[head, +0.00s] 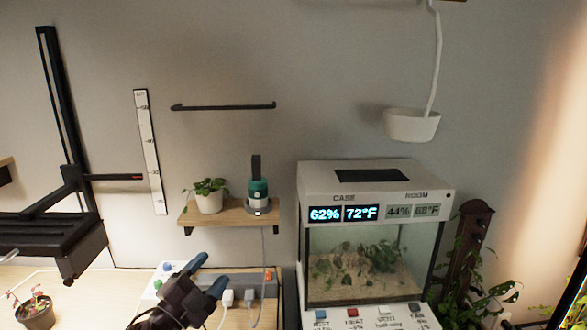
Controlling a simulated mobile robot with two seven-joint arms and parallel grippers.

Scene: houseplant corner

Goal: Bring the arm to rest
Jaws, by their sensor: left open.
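My left gripper (209,273) shows at the bottom, left of centre, with dark jaws and blue fingers. Its fingers are spread apart and nothing shows between them. It is in front of the wooden counter and overlaps a white panel with coloured buttons (158,284) in the picture. My right gripper is not in view.
A glass plant case (350,265) with lit readouts stands to the right. A wall shelf (228,218) holds a potted plant (209,201) and a green-and-grey device (258,192). Plugs (226,298) sit near the gripper. A small potted plant (36,312) stands at lower left.

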